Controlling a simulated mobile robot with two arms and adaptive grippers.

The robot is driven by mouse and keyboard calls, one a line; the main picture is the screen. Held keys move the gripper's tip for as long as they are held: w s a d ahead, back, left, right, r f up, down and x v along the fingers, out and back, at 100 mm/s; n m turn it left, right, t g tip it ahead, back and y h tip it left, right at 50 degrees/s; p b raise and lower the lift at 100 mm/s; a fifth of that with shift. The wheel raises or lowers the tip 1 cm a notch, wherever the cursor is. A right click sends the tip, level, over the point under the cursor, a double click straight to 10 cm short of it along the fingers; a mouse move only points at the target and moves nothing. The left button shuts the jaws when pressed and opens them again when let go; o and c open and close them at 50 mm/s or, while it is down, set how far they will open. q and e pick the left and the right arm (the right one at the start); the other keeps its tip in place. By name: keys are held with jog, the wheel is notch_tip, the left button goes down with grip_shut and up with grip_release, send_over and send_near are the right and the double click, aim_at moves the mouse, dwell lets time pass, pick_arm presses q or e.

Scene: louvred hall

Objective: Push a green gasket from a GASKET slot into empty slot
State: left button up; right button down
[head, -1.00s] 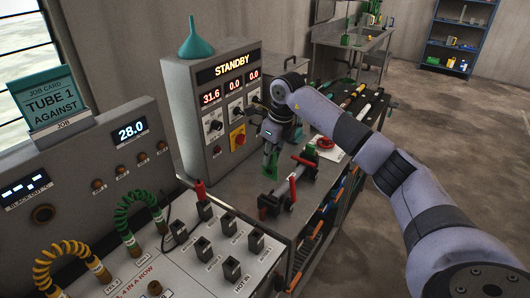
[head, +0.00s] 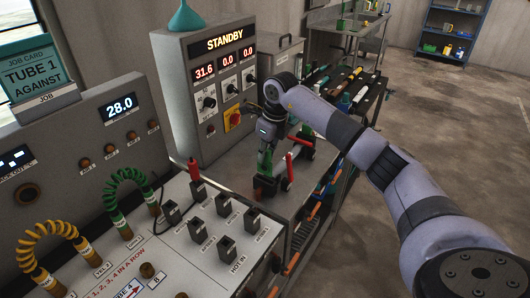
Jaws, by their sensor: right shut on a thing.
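My right gripper (head: 267,146) is shut on a small green piece (head: 265,163), which looks like the green gasket; its exact shape is partly hidden by the fingers. It is over the near dark end block (head: 266,187) of a clamp fixture with red levers; I cannot tell if the green piece touches the block. A red lever (head: 290,168) stands beside it. The far end of the fixture (head: 302,145) is partly behind my arm. No slot labelled GASKET can be read. My left gripper is not in view.
A grey STANDBY cabinet (head: 215,90) stands close to the left of my gripper. Tools lie on the bench behind.

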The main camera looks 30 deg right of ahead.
aim_at(265, 170)
jog(key=shift+f, duration=0.25)
dwell(0.6)
jog(key=shift+f, duration=0.2)
jog(key=shift+s+d+b+x, duration=0.1)
jog(key=shift+s+b+x, duration=0.1)
jog(key=shift+b+x, duration=0.65)
jog(key=shift+s+d+b+x, duration=0.15)
jog(key=shift+b+x, duration=0.4)
jog(key=shift+x, duration=0.55)
jog(key=shift+s+b+x, duration=0.2)
jog(key=shift+b+x, duration=0.5)
jog(key=shift+x, duration=0.3)
jog(key=c, duration=1.5)
grip_release()
